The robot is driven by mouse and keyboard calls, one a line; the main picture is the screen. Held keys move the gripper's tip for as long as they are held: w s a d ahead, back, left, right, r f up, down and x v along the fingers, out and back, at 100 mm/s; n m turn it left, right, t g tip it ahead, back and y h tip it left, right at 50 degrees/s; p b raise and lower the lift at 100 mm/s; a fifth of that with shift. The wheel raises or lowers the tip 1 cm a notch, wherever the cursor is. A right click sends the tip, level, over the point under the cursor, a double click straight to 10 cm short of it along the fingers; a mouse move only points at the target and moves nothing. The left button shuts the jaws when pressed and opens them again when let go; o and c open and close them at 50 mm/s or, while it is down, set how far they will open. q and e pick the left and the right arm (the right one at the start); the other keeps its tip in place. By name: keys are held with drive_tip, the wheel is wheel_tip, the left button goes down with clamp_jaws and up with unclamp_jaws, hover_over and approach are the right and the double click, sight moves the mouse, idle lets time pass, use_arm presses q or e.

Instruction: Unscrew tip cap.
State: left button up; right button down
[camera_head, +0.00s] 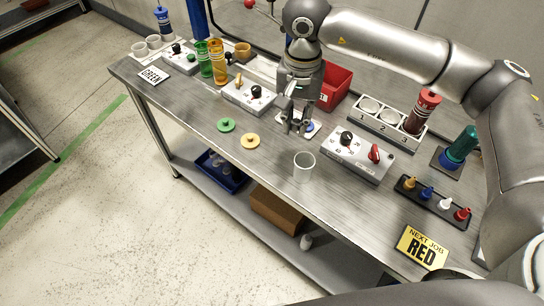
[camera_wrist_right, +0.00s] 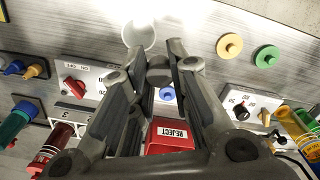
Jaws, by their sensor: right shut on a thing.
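My right gripper (camera_head: 296,124) points down over the middle of the bench, close above its top. In the right wrist view its fingers (camera_wrist_right: 157,60) are shut on a small dark grey piece (camera_wrist_right: 158,76), mostly hidden between them; I cannot tell whether it is a tip cap. A blue disc (camera_head: 309,126) lies beside the fingertips and shows behind them in the wrist view (camera_wrist_right: 166,94). Orange (camera_head: 409,183), blue (camera_head: 427,192), white (camera_head: 445,203) and red (camera_head: 462,213) tips stand in a black rack at the right. My left gripper is not in view.
A white cup (camera_head: 304,167) stands near the front edge. A dial box (camera_head: 358,155) and a numbered holder (camera_head: 390,124) with a red cartridge (camera_head: 422,110) are right of the gripper. A red reject bin (camera_head: 335,88) is behind. Green (camera_head: 226,125) and yellow (camera_head: 250,141) discs lie left.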

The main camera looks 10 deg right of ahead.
drive_tip(key=w+a+f+m, duration=0.3)
drive_tip(key=w+f+m, duration=0.1)
drive_tip(key=m, duration=0.6)
hover_over(277, 160)
wheel_tip(277, 160, down, 9)
drive_tip(key=shift+f, duration=0.4)
wheel_tip(277, 160, down, 4)
drive_tip(key=shift+r+p, duration=0.1)
drive_tip(key=shift+p, duration=0.55)
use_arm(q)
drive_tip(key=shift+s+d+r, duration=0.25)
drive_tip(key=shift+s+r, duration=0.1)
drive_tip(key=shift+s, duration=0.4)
